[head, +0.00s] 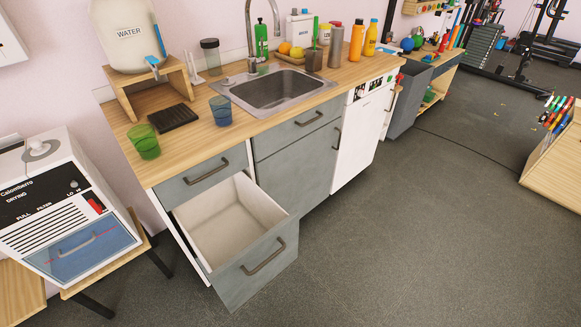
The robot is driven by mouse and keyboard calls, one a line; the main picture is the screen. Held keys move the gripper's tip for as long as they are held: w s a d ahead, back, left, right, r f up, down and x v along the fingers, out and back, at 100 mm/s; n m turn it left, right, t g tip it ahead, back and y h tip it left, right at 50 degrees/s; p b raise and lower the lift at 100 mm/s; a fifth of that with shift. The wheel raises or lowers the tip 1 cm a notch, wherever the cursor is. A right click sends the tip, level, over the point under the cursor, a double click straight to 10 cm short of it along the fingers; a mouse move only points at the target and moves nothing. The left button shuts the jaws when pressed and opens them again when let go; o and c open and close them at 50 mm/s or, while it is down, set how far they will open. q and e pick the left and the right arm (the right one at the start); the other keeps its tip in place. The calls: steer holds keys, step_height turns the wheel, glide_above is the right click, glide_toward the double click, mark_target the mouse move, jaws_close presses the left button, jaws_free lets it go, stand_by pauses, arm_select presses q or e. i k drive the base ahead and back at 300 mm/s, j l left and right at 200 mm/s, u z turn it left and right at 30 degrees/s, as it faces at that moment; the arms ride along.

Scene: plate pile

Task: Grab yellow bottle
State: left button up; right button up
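A yellow bottle (371,40) stands upright at the back of the wooden counter (330,75), near its right end. Close to its left stands an orange bottle (356,41). A grey bottle (336,47) is further left. The lower part of the yellow bottle is visible and rests on the counter. Neither of my grippers shows in the head view.
A lower drawer (270,262) stands pulled out and empty, jutting over the floor. The sink (275,90) lies left of the bottles. Green (144,141) and blue (220,110) cups stand on the counter's left. Grey floor (420,220) at right is clear.

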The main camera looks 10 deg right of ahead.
mark_target(372, 33)
steer(key=i+l, duration=0.25)
steer(key=l, duration=0.2)
steer(key=i+l, duration=0.2)
steer(key=l, duration=0.2)
steer(key=i+l, duration=0.25)
steer(key=l, duration=0.2)
steer(key=i+l+z, duration=0.1)
steer(key=l, duration=0.35)
steer(key=i+l, duration=0.35)
